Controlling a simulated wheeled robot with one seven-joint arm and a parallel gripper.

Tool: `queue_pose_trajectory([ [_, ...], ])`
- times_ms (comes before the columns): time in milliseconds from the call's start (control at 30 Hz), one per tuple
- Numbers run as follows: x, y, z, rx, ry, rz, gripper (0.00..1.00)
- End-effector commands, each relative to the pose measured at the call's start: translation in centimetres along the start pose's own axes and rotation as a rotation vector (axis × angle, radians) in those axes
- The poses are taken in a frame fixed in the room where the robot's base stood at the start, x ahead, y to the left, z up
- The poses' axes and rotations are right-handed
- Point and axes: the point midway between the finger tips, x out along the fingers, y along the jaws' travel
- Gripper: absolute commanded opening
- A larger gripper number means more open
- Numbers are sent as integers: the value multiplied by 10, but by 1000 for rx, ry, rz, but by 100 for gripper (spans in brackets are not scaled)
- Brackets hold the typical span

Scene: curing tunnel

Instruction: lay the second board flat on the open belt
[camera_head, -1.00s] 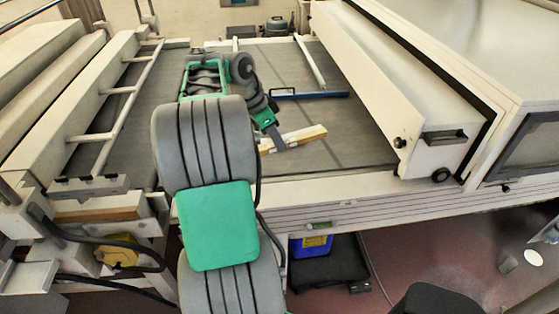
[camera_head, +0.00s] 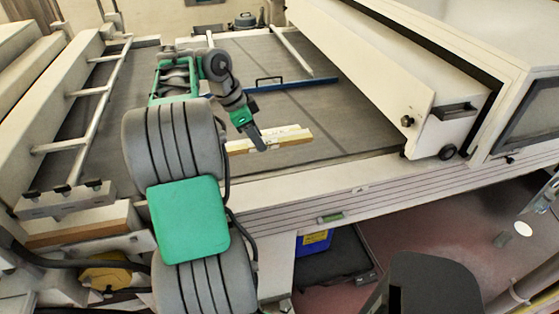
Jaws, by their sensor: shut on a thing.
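A narrow cream board (camera_head: 290,137) with a yellowish-brown edge is over the grey belt (camera_head: 345,120), near the belt's front edge. My gripper (camera_head: 259,144) is shut on it near its middle. The board's broad side lies roughly level, and it runs left to right, a little tilted in the picture. I cannot tell whether its underside touches the belt. My gripper hides a small part of the board. No other board can be made out for certain.
A blue bar with a dark handle (camera_head: 290,84) lies across the belt behind the board. A white housing with a black handle (camera_head: 455,110) borders the belt on the right. A pale ladder-like rail (camera_head: 95,118) runs along the left. The belt between bar and board is clear.

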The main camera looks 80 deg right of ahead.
Motion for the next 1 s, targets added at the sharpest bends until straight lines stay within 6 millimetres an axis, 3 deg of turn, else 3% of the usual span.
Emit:
queue_pose_trajectory([
  [133, 10, -2, 2, 1, 0, -1, 0],
  [267, 21, -13, -8, 3, 1, 2, 0],
  [633, 71, -63, -46, 1, 0, 2, 0],
  [833, 111, -81, -50, 0, 0, 3, 0],
  [1000, 130, -91, -53, 0, 1, 0, 0],
])
